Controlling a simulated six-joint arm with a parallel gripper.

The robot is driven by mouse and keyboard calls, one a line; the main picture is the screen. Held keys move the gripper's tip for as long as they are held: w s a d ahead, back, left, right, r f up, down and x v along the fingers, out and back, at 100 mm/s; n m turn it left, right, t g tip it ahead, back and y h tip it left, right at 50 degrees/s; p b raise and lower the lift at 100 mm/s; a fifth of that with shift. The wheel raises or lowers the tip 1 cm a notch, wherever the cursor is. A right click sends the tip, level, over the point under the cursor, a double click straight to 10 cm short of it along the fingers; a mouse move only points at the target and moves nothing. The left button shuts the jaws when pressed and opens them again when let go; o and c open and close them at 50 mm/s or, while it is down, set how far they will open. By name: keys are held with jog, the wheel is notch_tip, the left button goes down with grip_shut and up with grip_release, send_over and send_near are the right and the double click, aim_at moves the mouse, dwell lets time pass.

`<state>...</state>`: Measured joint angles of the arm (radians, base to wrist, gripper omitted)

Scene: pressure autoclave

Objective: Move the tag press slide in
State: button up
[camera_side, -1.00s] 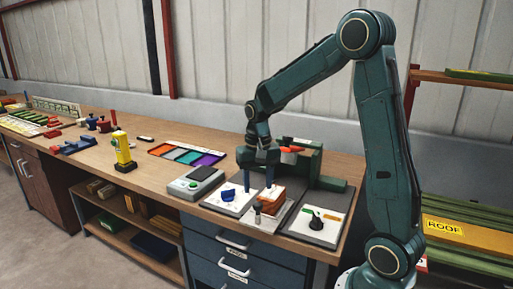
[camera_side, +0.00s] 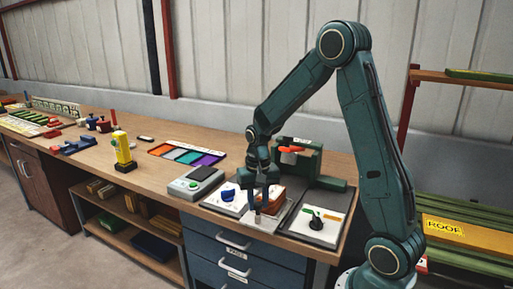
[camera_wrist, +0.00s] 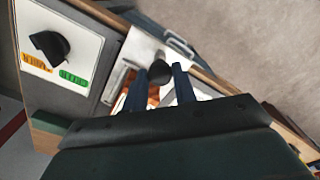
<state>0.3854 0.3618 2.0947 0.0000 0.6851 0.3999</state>
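The tag press (camera_side: 308,160) is a green body with an orange lever (camera_side: 291,150) at the back of the bench. Its slide, a pale plate (camera_side: 262,224), lies in front with a brown-red block (camera_side: 272,195) on it. A dark knob handle stands at the slide's front and shows in the wrist view (camera_wrist: 160,72). My gripper (camera_side: 260,208) is low over the slide's front. In the wrist view my two blue fingers (camera_wrist: 160,84) are apart, one on each side of the knob. Whether they touch it is unclear.
A panel with a black dial (camera_side: 316,220) stands right of the slide. A white panel with a blue knob (camera_side: 228,196) and a grey box with a green button (camera_side: 193,184) stand left. Colored trays (camera_side: 188,156) lie farther back. The bench's front edge is close.

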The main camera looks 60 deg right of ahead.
aim_at(275, 188)
grip_shut()
jog(key=d, duration=1.2)
jog(key=shift+d+r, duration=0.1)
jog(key=shift+d, duration=0.2)
jog(key=shift+o, duration=1.5)
grip_release()
jog(key=shift+d, duration=0.1)
jog(key=shift+o, duration=1.3)
notch_tip(275, 188, up, 14)
